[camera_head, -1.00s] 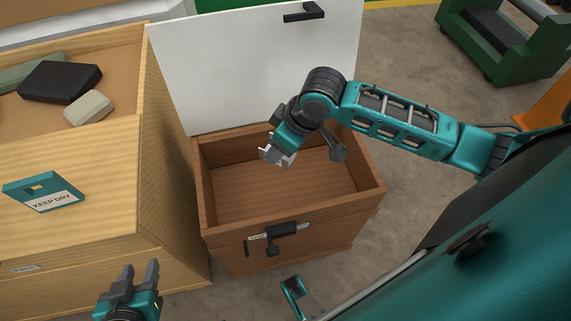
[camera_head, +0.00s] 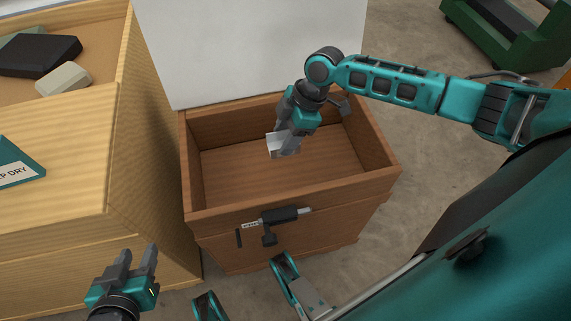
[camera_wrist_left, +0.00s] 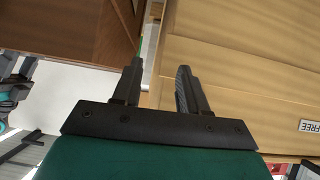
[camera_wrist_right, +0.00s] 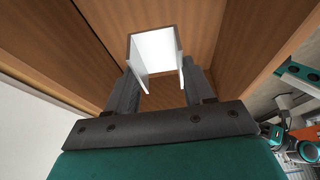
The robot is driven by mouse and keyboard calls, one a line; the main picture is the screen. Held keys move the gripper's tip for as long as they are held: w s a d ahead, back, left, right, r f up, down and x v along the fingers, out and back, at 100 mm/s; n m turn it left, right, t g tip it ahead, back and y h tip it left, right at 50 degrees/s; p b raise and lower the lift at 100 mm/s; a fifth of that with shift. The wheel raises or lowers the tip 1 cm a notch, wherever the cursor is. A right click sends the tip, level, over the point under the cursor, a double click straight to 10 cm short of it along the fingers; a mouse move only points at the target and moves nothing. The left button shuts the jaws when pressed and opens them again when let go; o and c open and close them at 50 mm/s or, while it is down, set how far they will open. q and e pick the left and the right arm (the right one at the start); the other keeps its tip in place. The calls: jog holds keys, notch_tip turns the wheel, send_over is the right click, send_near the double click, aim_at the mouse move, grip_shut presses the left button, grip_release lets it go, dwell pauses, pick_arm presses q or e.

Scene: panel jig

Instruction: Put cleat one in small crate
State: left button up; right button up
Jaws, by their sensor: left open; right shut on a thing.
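The cleat (camera_head: 284,144) is a small pale grey, channel-shaped piece. My right gripper (camera_head: 287,139) is shut on it and holds it inside the opening of the brown wooden crate (camera_head: 292,201). In the right wrist view the cleat (camera_wrist_right: 156,52) sits between both fingers with the crate's wooden walls around it. I cannot tell whether the cleat touches the crate floor. The crate's white lid (camera_head: 250,45) stands open at the back. My left gripper (camera_head: 137,266) is open and empty, left of the crate and in front of the light wooden cabinet.
The light wooden cabinet (camera_head: 70,150) stands left of the crate. On its top are a black block (camera_head: 38,55), a cream block (camera_head: 63,79) and a teal "KEEP DRY" piece (camera_head: 15,165). A green cart (camera_head: 505,40) stands at the far right. Floor is clear right of the crate.

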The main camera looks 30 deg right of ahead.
notch_tip(320, 180, down, 6)
jog(key=shift+b, duration=0.75)
jog(key=shift+f, duration=0.4)
notch_tip(320, 180, down, 4)
jog(key=shift+r+b, duration=0.2)
jog(key=shift+b, duration=0.7)
jog(key=shift+f, duration=0.35)
jog(key=o, duration=1.1)
jog(key=shift+c, duration=0.2)
pick_arm(q)
jog(key=shift+w+d+f+h, duration=0.25)
jog(key=shift+d+f+h, duration=0.15)
jog(key=shift+d+f, duration=0.35)
